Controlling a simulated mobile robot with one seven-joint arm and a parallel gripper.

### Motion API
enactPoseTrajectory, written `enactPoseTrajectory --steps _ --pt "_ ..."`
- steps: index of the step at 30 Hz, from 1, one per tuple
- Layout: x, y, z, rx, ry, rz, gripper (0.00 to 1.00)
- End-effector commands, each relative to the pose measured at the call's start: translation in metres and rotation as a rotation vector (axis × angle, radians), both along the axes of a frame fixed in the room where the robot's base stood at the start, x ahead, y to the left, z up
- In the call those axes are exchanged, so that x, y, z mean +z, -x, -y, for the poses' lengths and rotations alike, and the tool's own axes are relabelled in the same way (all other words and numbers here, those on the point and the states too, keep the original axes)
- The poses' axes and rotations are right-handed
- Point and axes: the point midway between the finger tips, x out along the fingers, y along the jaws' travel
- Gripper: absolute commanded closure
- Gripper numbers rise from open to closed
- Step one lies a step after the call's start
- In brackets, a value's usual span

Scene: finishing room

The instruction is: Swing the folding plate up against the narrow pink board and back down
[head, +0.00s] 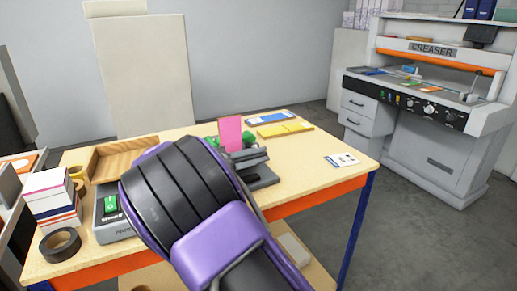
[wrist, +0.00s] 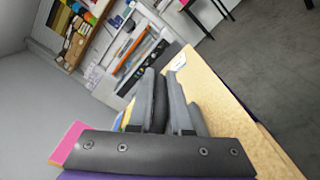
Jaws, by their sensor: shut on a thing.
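The narrow pink board (head: 230,133) stands upright near the middle of the table, and its pink edge shows at the lower left of the wrist view (wrist: 69,143). Right beside it in the head view is a dark grey fixture with a flat grey plate (head: 251,157), which I take as the folding plate; its lower part is hidden by my arm. My gripper (wrist: 164,85) is shut on the plate, its grey fingers close together over the table. In the head view my arm hides the fingertips, and the plate's exact tilt cannot be told.
A wooden tray (head: 124,157), a grey boxed device with a green switch (head: 111,206), a black tape roll (head: 60,245) and a stack of cards (head: 50,200) stand at the left. Yellow sheets (head: 285,129) lie behind. The table's right side is mostly clear, except a white card (head: 341,160).

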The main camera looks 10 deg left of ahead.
Motion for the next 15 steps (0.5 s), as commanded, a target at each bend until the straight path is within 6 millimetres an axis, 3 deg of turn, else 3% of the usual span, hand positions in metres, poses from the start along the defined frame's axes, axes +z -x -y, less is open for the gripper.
enactPoseTrajectory --steps 6,15 --pt "-0.017 0.004 0.001 0.002 -0.003 -0.007 1.00" --pt "-0.023 0.005 0.002 0.004 -0.004 -0.009 1.00"
